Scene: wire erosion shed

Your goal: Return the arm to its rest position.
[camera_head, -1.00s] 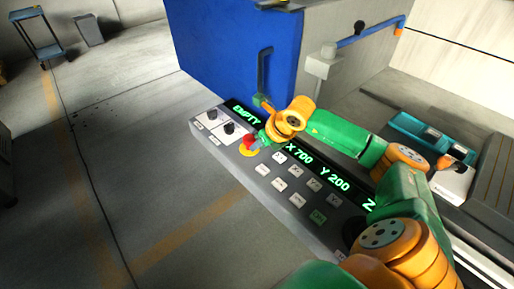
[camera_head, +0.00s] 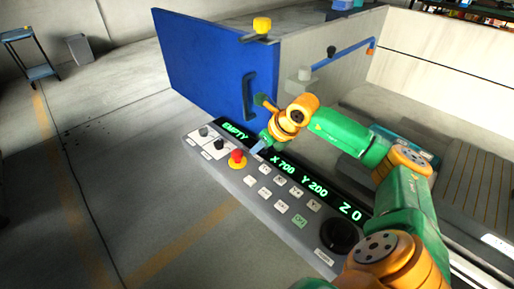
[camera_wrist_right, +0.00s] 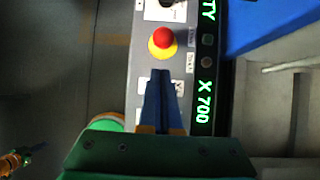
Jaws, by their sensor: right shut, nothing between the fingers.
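My right gripper (camera_head: 258,147) is shut and empty, just up and to the right of the red emergency-stop button (camera_head: 237,156) in the head view. In the right wrist view its blue fingers (camera_wrist_right: 161,73) lie together over the grey control panel (camera_wrist_right: 140,60), below the red button (camera_wrist_right: 163,38) with its yellow collar. They look apart from the button; their height over the panel is hard to judge. My green and orange right arm (camera_head: 345,130) reaches across the display. At the lower left of the wrist view, a small dark green and orange part may be my left arm.
The panel display (camera_head: 287,166) reads EMPTY, X 700, Y 200, Z 0. White keys and a black knob (camera_head: 339,236) sit in front of it. A blue door (camera_head: 215,70) with a handle (camera_head: 252,95) stands behind. Open floor (camera_head: 110,170) lies to the left.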

